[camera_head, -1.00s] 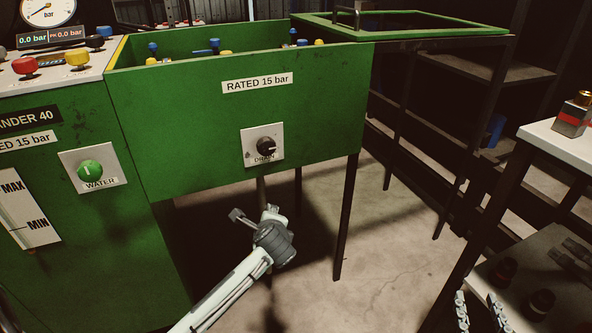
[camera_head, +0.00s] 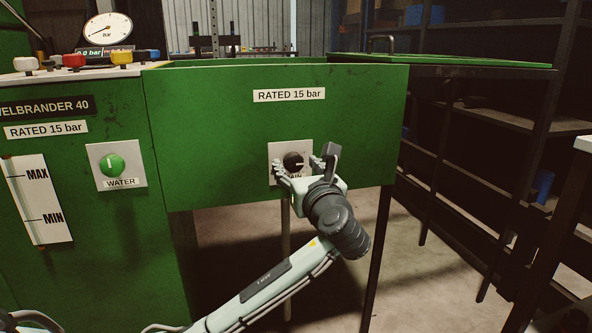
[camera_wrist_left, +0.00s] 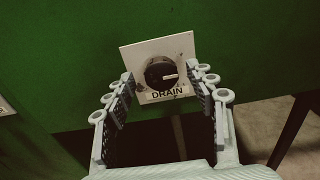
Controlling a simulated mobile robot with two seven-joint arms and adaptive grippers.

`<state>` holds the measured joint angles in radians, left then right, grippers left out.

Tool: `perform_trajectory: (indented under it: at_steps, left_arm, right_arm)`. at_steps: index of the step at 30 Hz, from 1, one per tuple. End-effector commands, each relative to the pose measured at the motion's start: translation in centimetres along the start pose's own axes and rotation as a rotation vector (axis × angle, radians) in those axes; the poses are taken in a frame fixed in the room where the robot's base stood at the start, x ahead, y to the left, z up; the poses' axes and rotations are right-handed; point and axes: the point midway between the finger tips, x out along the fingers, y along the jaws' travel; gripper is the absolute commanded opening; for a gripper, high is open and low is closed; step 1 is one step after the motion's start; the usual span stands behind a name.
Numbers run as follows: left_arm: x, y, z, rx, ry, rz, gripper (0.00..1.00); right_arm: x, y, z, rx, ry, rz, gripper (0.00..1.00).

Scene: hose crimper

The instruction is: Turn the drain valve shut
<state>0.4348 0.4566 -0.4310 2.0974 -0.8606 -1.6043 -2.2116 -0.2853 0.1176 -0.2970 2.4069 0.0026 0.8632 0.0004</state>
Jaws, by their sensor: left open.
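The drain valve is a round black knob (camera_head: 293,161) on a pale square plate (camera_head: 275,150) on the front of the green tank. In the left wrist view the knob (camera_wrist_left: 160,73) carries a white mark pointing right, above the word DRAIN on its plate (camera_wrist_left: 140,54). My left gripper (camera_head: 303,166) is in front of the plate, partly covering its lower part and label. In the left wrist view the gripper (camera_wrist_left: 166,88) is open and empty, its fingers on either side of the knob and nearer to me. Whether they touch the plate is unclear.
The green tank (camera_head: 220,130) has a RATED 15 bar label and legs below. A green WATER button (camera_head: 112,165) and a MAX/MIN level gauge (camera_head: 38,200) are at left. Dark shelving (camera_head: 480,130) stands at right. Floor shows under the tank.

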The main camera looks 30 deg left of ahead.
Motion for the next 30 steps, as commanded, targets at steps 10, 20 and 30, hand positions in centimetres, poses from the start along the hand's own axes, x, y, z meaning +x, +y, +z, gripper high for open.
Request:
perform_trajectory:
  at_steps: [10,20,30]
  left_arm:
    - [1.8,0.0,0.0,-0.001,0.001,-0.001,0.56]
    - [1.8,0.0,0.0,-0.001,0.001,-0.001,0.3]
    - [1.8,0.0,0.0,-0.007,0.002,0.0,0.07]
  right_arm:
    - [0.1,-0.1,0.2,-0.002,0.005,-0.014,0.4]
    - [0.1,-0.1,0.2,-0.002,0.005,-0.014,0.4]
    - [0.2,-0.1,0.1,-0.002,0.007,-0.014,0.4]
